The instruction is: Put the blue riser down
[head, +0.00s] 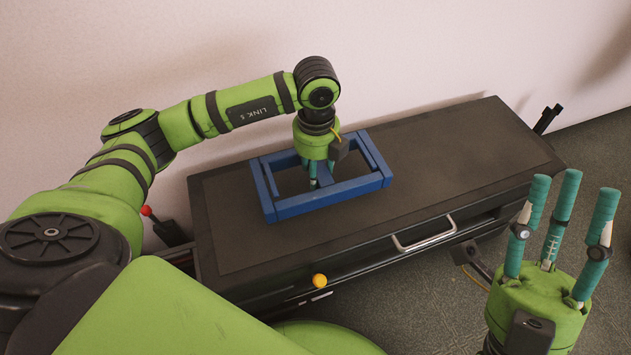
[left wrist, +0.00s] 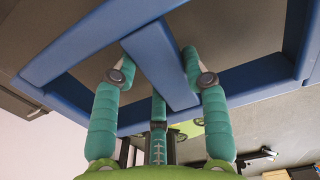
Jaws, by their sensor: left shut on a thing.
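The blue riser (head: 328,199) is an open rectangular frame with a cross bar, level over the left-middle part of the dark bench top (head: 450,150). My left gripper (head: 318,180) comes down from above into the frame and is shut on its cross bar. In the left wrist view, the fingers of my left gripper (left wrist: 158,62) stand on both sides of the cross bar of the riser (left wrist: 92,38). I cannot tell whether the riser touches the bench top or hangs just above it. My right gripper (head: 560,225) is open and empty, fingers up, at the right.
The bench top is clear to the right of the riser. A drawer handle (head: 424,236) sticks out of the bench front. A yellow knob (head: 319,281) is at the lower front, and a red knob (head: 146,210) is left of the bench. A wall stands behind.

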